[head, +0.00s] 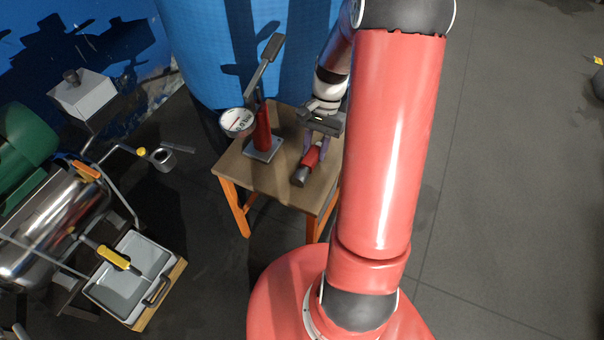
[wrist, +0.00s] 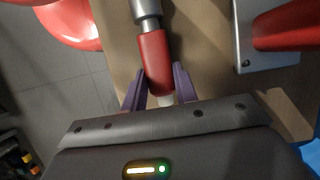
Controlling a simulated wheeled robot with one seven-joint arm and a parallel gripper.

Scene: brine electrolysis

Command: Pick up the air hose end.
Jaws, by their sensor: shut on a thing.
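The air hose end (head: 306,166) is a red cylinder with a grey metal tip, lying on or just above the small wooden table (head: 237,172). In the wrist view the hose end (wrist: 154,60) runs up the picture, its grey tip at the top and a pale part at its lower end. My gripper (head: 318,143) reaches down over the table. Its two purple fingers (wrist: 158,85) stand on either side of the red body and are shut on it. I cannot tell whether the hose end is clear of the tabletop.
A red hand pump (head: 263,130) with a lever and round gauge (head: 237,122) stands on the same table, left of my gripper. A blue drum (head: 205,50) rises behind. A tray with a yellow-handled tool (head: 118,257) and metal tank are at left.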

